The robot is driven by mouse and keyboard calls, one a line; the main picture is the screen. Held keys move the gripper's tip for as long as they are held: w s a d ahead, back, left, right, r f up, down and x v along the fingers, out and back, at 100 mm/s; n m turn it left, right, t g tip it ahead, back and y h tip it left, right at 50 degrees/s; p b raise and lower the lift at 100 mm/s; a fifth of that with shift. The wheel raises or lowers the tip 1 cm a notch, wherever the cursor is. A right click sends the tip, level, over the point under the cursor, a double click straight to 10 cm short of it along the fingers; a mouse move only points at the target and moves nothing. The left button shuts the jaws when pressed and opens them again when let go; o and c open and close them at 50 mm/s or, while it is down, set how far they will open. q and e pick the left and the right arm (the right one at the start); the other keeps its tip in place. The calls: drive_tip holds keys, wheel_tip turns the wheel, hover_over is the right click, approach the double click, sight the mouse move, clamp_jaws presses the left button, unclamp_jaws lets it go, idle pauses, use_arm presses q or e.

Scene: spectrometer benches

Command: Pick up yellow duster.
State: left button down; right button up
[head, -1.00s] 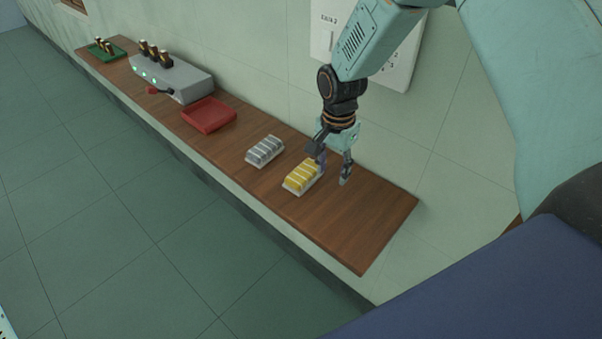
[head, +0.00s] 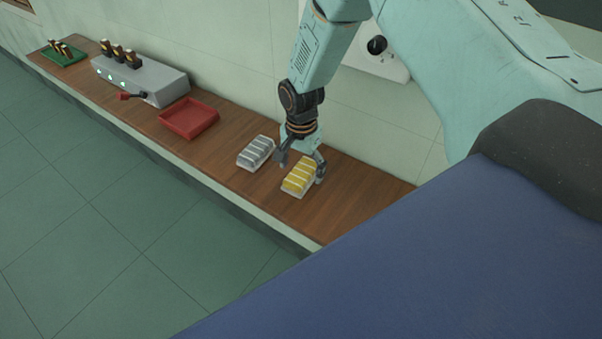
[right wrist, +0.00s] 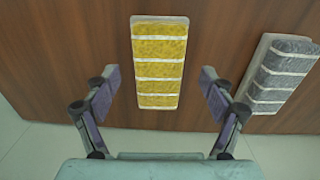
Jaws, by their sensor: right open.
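The yellow duster (head: 299,177) lies on the wooden bench, a block with white stripes and a white base. My right gripper (head: 301,172) is open and empty above it, its fingers on either side of the duster as seen in the head view. In the right wrist view the yellow duster (right wrist: 159,62) lies beyond and between the open fingertips of my right gripper (right wrist: 158,82), with no contact visible. My left gripper is not in view.
A grey striped duster (head: 256,152) lies close beside the yellow one; it also shows in the right wrist view (right wrist: 281,75). A red tray (head: 189,118), a grey device (head: 141,81) and a green tray (head: 64,54) stand farther along the bench (head: 222,165). A wall runs behind.

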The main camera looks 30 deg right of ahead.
sight(302, 171)
drive_tip(key=shift+d+f, duration=0.1)
drive_tip(key=shift+f, duration=0.6)
drive_tip(key=shift+c, duration=0.4)
drive_tip(key=shift+s+r, duration=0.1)
drive_tip(key=shift+s, duration=0.1)
drive_tip(key=c, duration=1.2)
drive_tip(key=shift+w+r, duration=0.15)
drive_tip(key=shift+r, duration=0.3)
wheel_tip(302, 171, up, 9)
drive_tip(key=shift+f, duration=0.1)
